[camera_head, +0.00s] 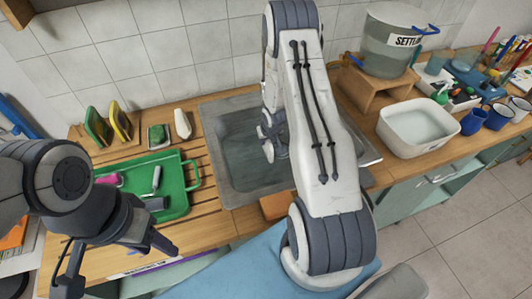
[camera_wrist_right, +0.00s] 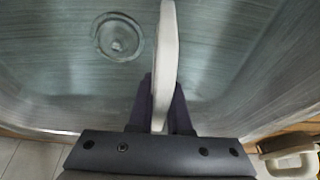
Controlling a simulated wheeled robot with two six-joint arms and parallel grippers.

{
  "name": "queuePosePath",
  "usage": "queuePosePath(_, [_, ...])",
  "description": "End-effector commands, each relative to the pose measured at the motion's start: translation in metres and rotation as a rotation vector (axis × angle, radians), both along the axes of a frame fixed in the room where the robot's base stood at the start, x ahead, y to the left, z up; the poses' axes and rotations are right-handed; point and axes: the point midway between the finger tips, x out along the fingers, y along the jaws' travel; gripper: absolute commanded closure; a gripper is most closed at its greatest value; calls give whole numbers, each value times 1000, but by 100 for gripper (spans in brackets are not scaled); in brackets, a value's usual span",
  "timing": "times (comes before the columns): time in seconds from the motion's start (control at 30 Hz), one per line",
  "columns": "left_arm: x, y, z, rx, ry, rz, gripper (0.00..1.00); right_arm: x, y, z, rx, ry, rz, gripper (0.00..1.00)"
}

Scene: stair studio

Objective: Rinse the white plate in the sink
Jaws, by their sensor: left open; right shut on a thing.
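The white plate (camera_wrist_right: 166,50) shows edge-on in the right wrist view, between the fingers of my right gripper (camera_wrist_right: 160,105). The gripper is shut on it. Below the plate is the grey sink (camera_wrist_right: 50,70) with its round drain (camera_wrist_right: 118,37) to the left of the plate. In the head view my right arm reaches over the sink (camera_head: 235,180), with the right gripper (camera_head: 271,140) inside the basin's outline; the plate is mostly hidden there. I cannot tell whether the plate touches the basin. My left gripper (camera_head: 118,264) is open and empty near the counter's front edge.
Right of the sink are a white tub (camera_head: 440,148), a labelled bucket (camera_head: 385,55) on a wooden stand and blue cups (camera_head: 474,121).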

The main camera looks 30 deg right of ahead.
Motion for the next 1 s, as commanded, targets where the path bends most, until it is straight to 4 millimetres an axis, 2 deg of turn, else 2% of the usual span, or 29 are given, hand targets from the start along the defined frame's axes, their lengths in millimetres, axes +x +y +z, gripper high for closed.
queuePosePath(0.03, [0,0,7,0,0,0,50,0,0,8,0,-1,0,100])
queuePosePath(1.0, [0,0,76,0,0,-3,50,1,0,86,-1,-2,1,100])
